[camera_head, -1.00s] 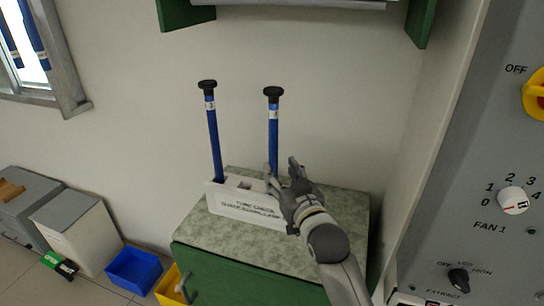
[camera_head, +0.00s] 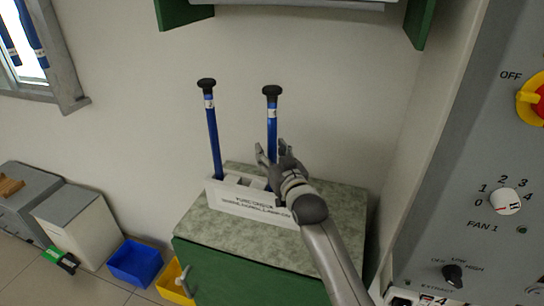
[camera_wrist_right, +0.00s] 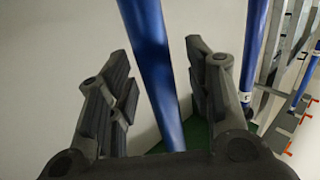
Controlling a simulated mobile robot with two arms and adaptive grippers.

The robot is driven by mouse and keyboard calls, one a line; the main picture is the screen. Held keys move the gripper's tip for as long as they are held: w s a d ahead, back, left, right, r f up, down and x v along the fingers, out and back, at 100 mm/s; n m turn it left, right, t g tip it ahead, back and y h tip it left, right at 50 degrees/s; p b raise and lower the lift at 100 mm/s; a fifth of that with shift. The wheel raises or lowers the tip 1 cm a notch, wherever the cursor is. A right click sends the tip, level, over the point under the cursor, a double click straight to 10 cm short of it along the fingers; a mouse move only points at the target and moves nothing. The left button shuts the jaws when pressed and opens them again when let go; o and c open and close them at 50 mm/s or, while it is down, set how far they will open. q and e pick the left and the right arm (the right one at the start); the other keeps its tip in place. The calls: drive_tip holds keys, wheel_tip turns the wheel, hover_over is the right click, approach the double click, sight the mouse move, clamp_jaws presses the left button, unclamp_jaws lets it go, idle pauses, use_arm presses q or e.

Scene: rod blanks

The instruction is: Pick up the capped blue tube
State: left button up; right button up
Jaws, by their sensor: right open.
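Two capped blue tubes stand upright in a white holder (camera_head: 250,209) on the green cabinet. Each has a black cap and a small white label. The left tube (camera_head: 212,130) leans slightly. The right tube (camera_head: 272,122) has my right gripper (camera_head: 271,151) at its lower half. In the right wrist view, a blue tube (camera_wrist_right: 152,62) runs between the two open fingers of my right gripper (camera_wrist_right: 160,75), with gaps visible beside it. Another blue tube (camera_wrist_right: 251,50) stands outside the fingers to the right. My left gripper is not in view.
The speckled cabinet top (camera_head: 335,210) has free room right of the holder. A grey control panel (camera_head: 480,180) stands close on the right. A green shelf (camera_head: 420,20) hangs above. Blue (camera_head: 135,264) and yellow (camera_head: 172,284) bins sit on the floor at left.

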clamp_jaws()
idle(0.4)
